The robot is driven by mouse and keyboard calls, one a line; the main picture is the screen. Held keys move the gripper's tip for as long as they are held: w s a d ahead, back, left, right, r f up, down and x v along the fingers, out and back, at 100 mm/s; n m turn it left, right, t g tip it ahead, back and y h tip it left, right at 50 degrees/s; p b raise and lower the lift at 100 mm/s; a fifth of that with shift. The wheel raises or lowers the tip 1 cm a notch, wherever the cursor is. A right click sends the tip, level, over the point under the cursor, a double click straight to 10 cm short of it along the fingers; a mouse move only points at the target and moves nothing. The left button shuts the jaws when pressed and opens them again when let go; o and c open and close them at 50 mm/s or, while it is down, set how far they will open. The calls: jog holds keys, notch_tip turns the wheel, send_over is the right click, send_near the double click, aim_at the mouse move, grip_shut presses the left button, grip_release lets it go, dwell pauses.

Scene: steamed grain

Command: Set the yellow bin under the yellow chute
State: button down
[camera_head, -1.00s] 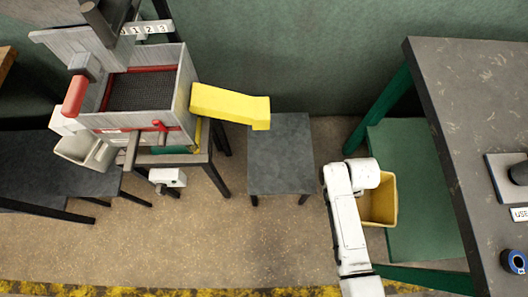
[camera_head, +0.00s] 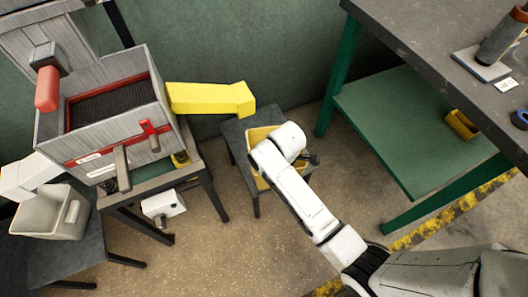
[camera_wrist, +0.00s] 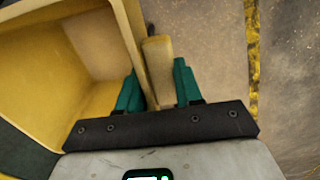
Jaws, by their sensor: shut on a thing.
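The yellow bin (camera_head: 259,134) is at the small dark grey stand (camera_head: 234,131), partly hidden behind my arm. Whether it rests on the stand or hangs just above it, I cannot tell. The yellow chute (camera_head: 210,98) slopes down from the machine, and its mouth is just left of and above the bin in the head view. My gripper (camera_wrist: 157,82) is shut on a tab or handle on the bin's side. The wrist view shows the open bin (camera_wrist: 85,45) left of the teal fingers. In the head view the fingers are mostly hidden.
The machine (camera_head: 110,110) stands at left with a pale bin (camera_head: 50,212) below it. The dark-topped table (camera_head: 430,40) is at right. Its green lower shelf (camera_head: 400,135) holds another small yellow object (camera_head: 462,124). Open floor lies between.

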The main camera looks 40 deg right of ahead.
jog(key=s+d+f+n+b, duration=0.3)
jog(key=d+f+n+b, duration=0.1)
jog(key=d+n+b, duration=0.25)
jog(key=w+d+f+b, duration=0.1)
jog(key=w+d+b, duration=0.1)
jog(key=w, duration=0.6)
jog(key=w+d+f+n+b, duration=0.1)
jog(key=w+d+b, duration=0.2)
jog(key=w, duration=0.5)
jog(key=shift+w+f+b, duration=0.4)
jog(key=shift+b, duration=0.2)
jog(key=shift+f, duration=0.1)
jog(key=c, duration=0.7)
grip_release()
jog(key=shift+f, duration=0.1)
jog(key=shift+c, duration=0.2)
